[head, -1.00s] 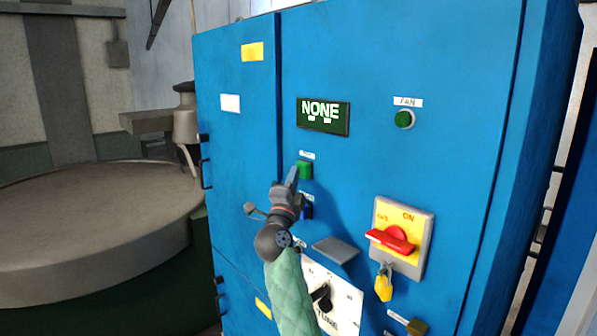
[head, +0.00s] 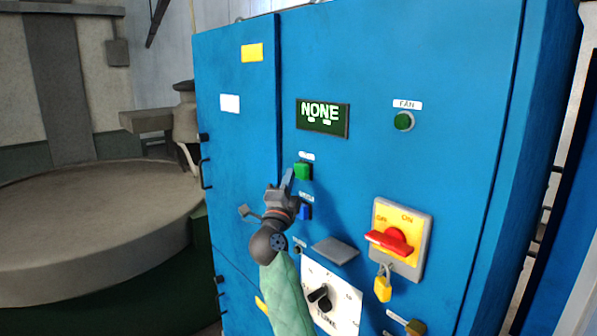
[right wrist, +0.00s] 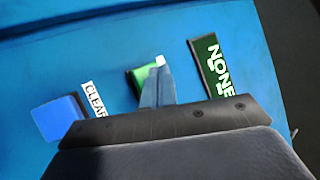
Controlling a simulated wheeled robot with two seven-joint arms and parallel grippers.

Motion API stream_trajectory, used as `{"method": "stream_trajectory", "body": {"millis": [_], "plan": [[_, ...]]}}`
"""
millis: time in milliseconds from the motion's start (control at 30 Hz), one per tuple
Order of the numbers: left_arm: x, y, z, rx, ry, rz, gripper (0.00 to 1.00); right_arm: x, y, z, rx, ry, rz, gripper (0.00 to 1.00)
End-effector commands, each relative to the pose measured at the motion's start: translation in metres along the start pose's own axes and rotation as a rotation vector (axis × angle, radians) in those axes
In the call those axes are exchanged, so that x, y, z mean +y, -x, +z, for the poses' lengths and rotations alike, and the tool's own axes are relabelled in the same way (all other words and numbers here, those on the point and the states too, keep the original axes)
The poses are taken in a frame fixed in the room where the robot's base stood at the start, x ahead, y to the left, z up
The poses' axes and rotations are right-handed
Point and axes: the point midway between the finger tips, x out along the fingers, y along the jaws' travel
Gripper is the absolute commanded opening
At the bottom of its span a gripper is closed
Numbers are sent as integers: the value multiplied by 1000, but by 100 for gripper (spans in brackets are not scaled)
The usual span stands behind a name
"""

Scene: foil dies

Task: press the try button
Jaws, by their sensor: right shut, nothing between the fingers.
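The green button (head: 303,171), most likely the try button, sits on the blue cabinet below the display. Its small label is too small to read. My right gripper (head: 288,178) is shut and empty, its fingertips just left of the green button in the head view. In the right wrist view, the shut fingers (right wrist: 157,86) cover part of the green button (right wrist: 138,82) and its label. I cannot tell whether they touch it. My left gripper is not in view.
The display (head: 323,117) reads NONE. A blue button (head: 305,212) labelled CLEAR sits below the green one. A green fan button (head: 404,121), a red switch (head: 392,242) with a yellow padlock (head: 383,289), a grey ledge (head: 336,251) and a black knob (head: 320,297) are nearby.

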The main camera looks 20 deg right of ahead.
Motion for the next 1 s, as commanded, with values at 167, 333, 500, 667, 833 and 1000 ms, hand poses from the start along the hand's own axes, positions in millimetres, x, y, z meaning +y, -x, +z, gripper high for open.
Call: {"method": "stream_trajectory", "body": {"millis": [167, 333, 500, 667, 833, 1000], "plan": [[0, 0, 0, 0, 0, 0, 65, 0, 1, 1, 0, 0, 0, 0], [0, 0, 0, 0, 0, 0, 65, 0, 1, 1, 0, 0, 0, 0], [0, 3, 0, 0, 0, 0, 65, -4, 5, 4, -1, 0, 1, 0], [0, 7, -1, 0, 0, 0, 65, -10, 14, 11, -1, 0, 1, 0], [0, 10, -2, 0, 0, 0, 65, -17, 23, 18, -1, 0, 1, 0], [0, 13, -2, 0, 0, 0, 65, -24, 33, 24, -1, -1, 2, 0]]}}
